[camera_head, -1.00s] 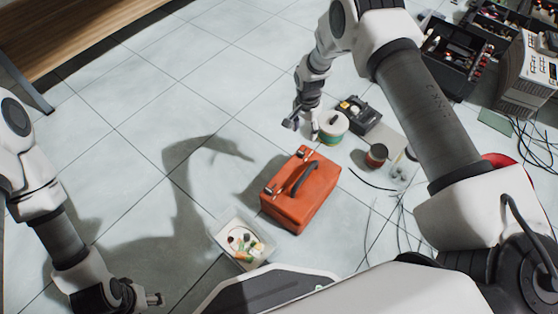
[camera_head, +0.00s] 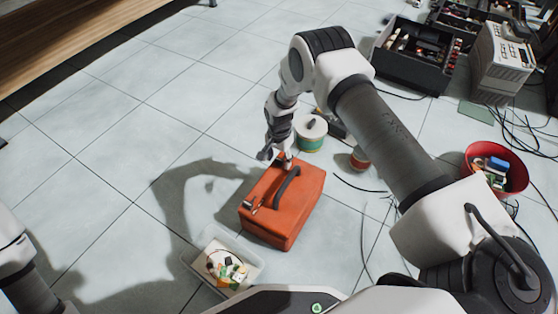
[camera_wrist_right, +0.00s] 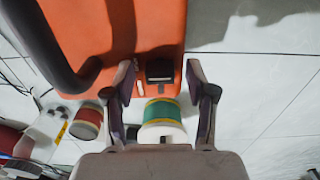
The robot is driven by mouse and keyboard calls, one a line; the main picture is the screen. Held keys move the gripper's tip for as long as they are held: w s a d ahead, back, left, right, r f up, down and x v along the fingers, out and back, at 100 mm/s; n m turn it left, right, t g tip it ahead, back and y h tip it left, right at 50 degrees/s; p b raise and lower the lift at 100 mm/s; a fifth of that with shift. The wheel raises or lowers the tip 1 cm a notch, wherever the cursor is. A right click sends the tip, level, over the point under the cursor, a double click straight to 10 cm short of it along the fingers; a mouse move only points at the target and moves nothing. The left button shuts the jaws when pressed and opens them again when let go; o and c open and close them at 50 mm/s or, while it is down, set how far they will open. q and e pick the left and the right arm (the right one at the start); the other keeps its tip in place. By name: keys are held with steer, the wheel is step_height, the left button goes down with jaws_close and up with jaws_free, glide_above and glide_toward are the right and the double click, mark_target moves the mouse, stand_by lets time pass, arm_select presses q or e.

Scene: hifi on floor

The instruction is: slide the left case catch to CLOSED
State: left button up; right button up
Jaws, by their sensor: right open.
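The orange-red case (camera_head: 300,208) stands on the tiled floor with a dark handle (camera_head: 287,184) on top. One metal catch (camera_head: 251,204) shows at the near-left end of its top edge. My right gripper (camera_head: 274,154) is low at the case's far end. In the right wrist view the open fingers (camera_wrist_right: 160,74) straddle a small dark catch (camera_wrist_right: 159,69) on the orange case (camera_wrist_right: 158,22), with a gap on each side. I cannot tell whether the fingers touch the case, or the catch's setting. My left gripper is out of view; only its arm shows.
A spool with a green band (camera_head: 310,133) stands just beyond the case. A clear bin of small parts (camera_head: 190,258) is at its near left. A red bowl (camera_head: 522,178), a black toolbox (camera_head: 425,78) and loose cables lie right. Floor at left is clear.

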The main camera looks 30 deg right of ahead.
mark_target(284, 157)
steer(key=shift+r, duration=0.1)
jaws_close()
steer(key=shift+w+d+b, duration=0.2)
steer(key=shift+w+d, duration=0.25)
steer(key=shift+d, duration=0.3)
steer(key=shift+w+d+b, duration=0.2)
steer(key=shift+w+d, duration=0.25)
steer(key=shift+d, duration=0.25)
jaws_free()
step_height(284, 157, up, 12)
